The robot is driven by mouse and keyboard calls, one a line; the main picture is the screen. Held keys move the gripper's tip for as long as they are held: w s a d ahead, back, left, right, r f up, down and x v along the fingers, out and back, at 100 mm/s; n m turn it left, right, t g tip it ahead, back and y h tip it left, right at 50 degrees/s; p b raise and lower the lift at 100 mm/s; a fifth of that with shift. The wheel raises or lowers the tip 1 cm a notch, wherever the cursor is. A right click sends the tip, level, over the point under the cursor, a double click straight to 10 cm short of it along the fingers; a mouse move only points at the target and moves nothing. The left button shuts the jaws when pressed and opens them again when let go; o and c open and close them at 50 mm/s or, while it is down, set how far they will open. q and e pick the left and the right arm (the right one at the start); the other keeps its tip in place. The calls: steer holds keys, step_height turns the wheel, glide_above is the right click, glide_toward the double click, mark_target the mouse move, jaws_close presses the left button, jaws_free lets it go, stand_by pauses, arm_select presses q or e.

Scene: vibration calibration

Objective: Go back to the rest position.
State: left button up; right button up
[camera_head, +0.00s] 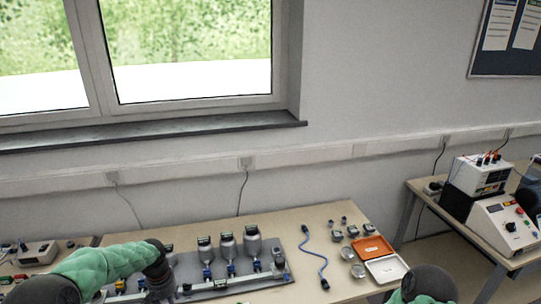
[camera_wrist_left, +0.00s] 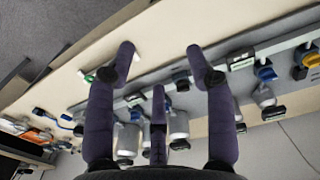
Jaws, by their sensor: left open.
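My left gripper (camera_head: 160,288) is at the lower left in the head view, over the left part of a grey plate (camera_head: 208,267) on the table. In the left wrist view its dark fingers (camera_wrist_left: 160,52) are spread wide with nothing between them. The plate bears several silver cylinders with dark tops (camera_head: 228,247) and blue fittings along a rail. In the left wrist view, the plate and cylinders show behind the fingers. My right arm shows only in part at the bottom right of the head view; its gripper is out of sight.
A blue cable (camera_head: 318,257) lies right of the plate. An open orange-and-white case (camera_head: 386,268) and small metal parts (camera_head: 338,235) are further right. Instruments (camera_head: 503,222) stand on a right-hand table, and another device (camera_head: 38,253) at far left. A window and wall are behind.

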arm_select(q)
steer(key=s+d+f+h, duration=0.2)
steer(key=s+d+f, duration=0.2)
steer(key=d+f, duration=0.3)
steer(key=s+d+f+h, duration=0.1)
steer(key=s+d+f, duration=0.3)
steer(key=d+f, duration=0.35)
steer(key=s+d+f, duration=0.3)
steer(key=s, duration=0.5)
steer(key=s+d+f, duration=0.3)
steer(key=s+d, duration=0.1)
steer(key=s, duration=0.4)
steer(key=shift+s+d+f+h, duration=0.2)
steer(key=shift+d+h, duration=0.1)
steer(key=shift+h, duration=0.1)
steer(key=shift+w, duration=0.1)
